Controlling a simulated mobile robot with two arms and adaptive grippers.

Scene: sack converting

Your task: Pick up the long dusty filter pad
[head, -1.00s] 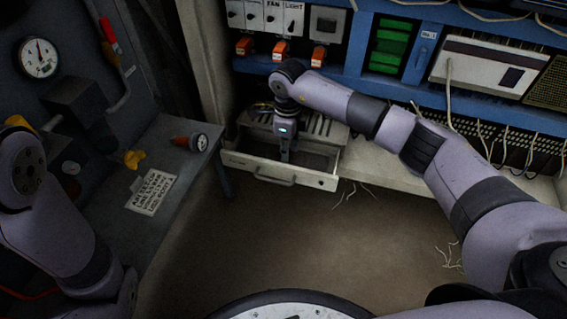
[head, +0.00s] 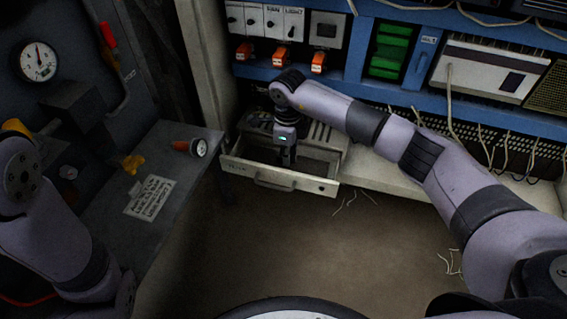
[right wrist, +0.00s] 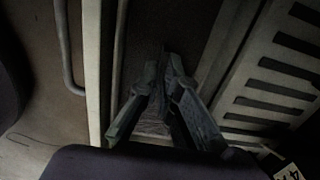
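My right gripper (head: 288,163) points down into the open drawer (head: 262,180) under the blue rack. In the right wrist view its fingertips (right wrist: 163,66) are close together with a narrow gap. I cannot tell whether anything is between them. A dark brown, rough surface (right wrist: 178,25) lies in the drawer beyond the fingertips; it may be the long dusty filter pad, but its outline is not clear. The gripper hides part of the drawer inside. My left arm is at the left edge; its gripper does not show.
The drawer handle (head: 274,184) faces me. A slotted grey cover (right wrist: 275,80) lies beside the drawer cavity. Cables hang at the right. The floor in front is mostly clear.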

